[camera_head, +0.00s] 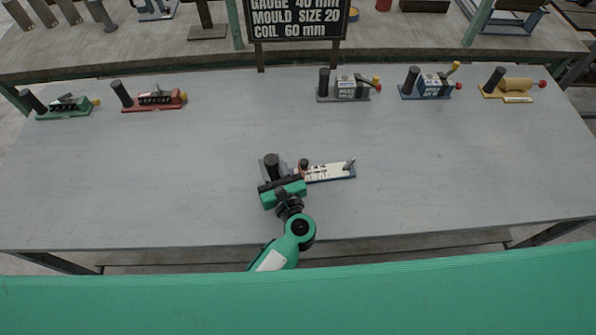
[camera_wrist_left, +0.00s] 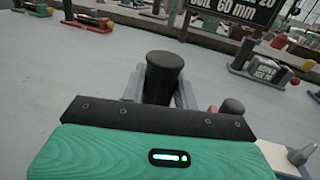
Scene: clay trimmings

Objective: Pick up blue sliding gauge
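The blue sliding gauge (camera_head: 335,173) lies near the middle of the table, with a white scale plate on a blue base, a small brown knob and a metal post. Its upright black handle (camera_head: 271,160) stands at the left end, and the handle also shows in the left wrist view (camera_wrist_left: 163,80). My left gripper (camera_head: 274,172) is at this handle, with one grey finger on each side. I see no clear gap, but cannot tell whether the fingers press on it. The green gripper body hides part of the gauge's left end. My right gripper is not in view.
A green tool (camera_head: 66,107) and a red tool (camera_head: 155,99) stand at the back left. A grey tool (camera_head: 345,88), another blue-based tool (camera_head: 428,86) and a yellow tool (camera_head: 512,90) stand at the back right. A black sign (camera_head: 297,18) stands behind. The table (camera_head: 440,150) around the gauge is clear.

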